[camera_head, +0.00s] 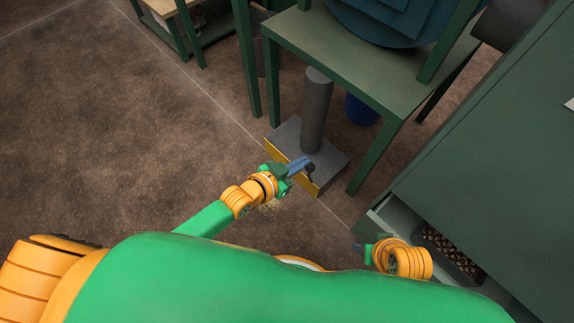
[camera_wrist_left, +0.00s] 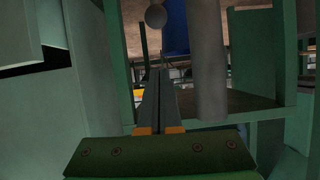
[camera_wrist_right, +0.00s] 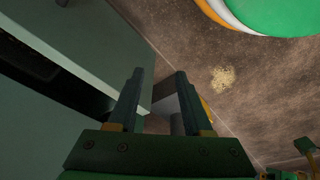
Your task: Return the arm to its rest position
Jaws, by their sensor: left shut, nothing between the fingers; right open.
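My left gripper (camera_head: 300,165) is in front of the grey post's base, with its fingers shut and empty. In the left wrist view its fingers (camera_wrist_left: 160,85) lie side by side, pointing towards the green frame. Whether it touches the post (camera_head: 317,110) cannot be told. My right gripper (camera_head: 360,248) is low at the right, beside the open drawer and partly hidden by its orange wrist. In the right wrist view its fingers (camera_wrist_right: 160,80) stand apart with nothing held between them.
The grey base (camera_head: 330,168) has a yellow edge. A green table (camera_head: 350,65) stands behind it. A green cabinet (camera_head: 490,150) with an open drawer (camera_head: 400,215) is at the right. Pale grains (camera_wrist_right: 222,80) lie on the floor. The floor at the left is clear.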

